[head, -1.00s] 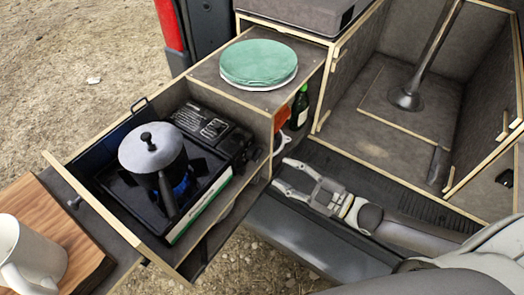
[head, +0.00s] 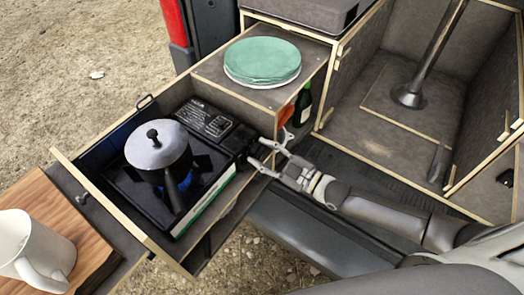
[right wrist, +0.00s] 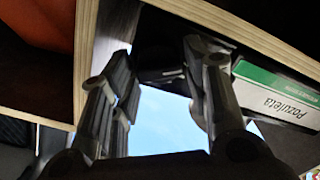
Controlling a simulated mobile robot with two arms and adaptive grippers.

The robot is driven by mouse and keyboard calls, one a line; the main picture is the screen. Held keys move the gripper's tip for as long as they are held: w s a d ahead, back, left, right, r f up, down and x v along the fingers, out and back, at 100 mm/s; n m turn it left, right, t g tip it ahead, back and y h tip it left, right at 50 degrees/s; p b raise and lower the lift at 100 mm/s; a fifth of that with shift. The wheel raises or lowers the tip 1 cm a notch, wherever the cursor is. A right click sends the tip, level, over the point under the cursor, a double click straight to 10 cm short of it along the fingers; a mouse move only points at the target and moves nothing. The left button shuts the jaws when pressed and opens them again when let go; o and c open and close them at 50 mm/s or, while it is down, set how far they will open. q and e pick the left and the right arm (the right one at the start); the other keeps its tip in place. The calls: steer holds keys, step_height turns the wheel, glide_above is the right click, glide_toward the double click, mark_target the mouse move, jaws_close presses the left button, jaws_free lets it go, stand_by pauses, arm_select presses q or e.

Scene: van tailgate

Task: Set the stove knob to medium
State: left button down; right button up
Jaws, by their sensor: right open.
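The black camping stove (head: 209,122) sits in the pulled-out drawer, with a grey lidded pot (head: 158,150) on its burner. A little blue flame shows beside the pot. The stove's knob end is at its right side, by my right gripper (head: 268,150); the knob itself is too dark and small to make out clearly. My right gripper is open, its fingertips close to that side of the stove. In the right wrist view, the open fingers (right wrist: 160,60) have a dark part beyond them, and the stove's green-and-white label (right wrist: 275,95) is at right. I cannot tell whether they touch. My left gripper is not in view.
The drawer's wooden rim (head: 120,220) surrounds the stove. A stack of green and white plates (head: 262,62) stands on the cabinet top. A green bottle (head: 302,105) is in the niche near my right gripper. A white mug (head: 35,250) is on a wooden board (head: 80,225).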

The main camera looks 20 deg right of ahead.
steer(key=shift+w+a, duration=0.25)
steer(key=shift+w, duration=0.1)
steer(key=c, duration=0.7)
steer(key=shift+m, duration=0.3)
steer(key=m, duration=0.5)
steer(key=shift+d, duration=0.1)
steer(key=m+b, duration=0.1)
steer(key=m, duration=0.4)
steer(key=shift+w, duration=0.1)
steer(key=shift+d+m, duration=0.1)
steer(key=shift+m, duration=0.2)
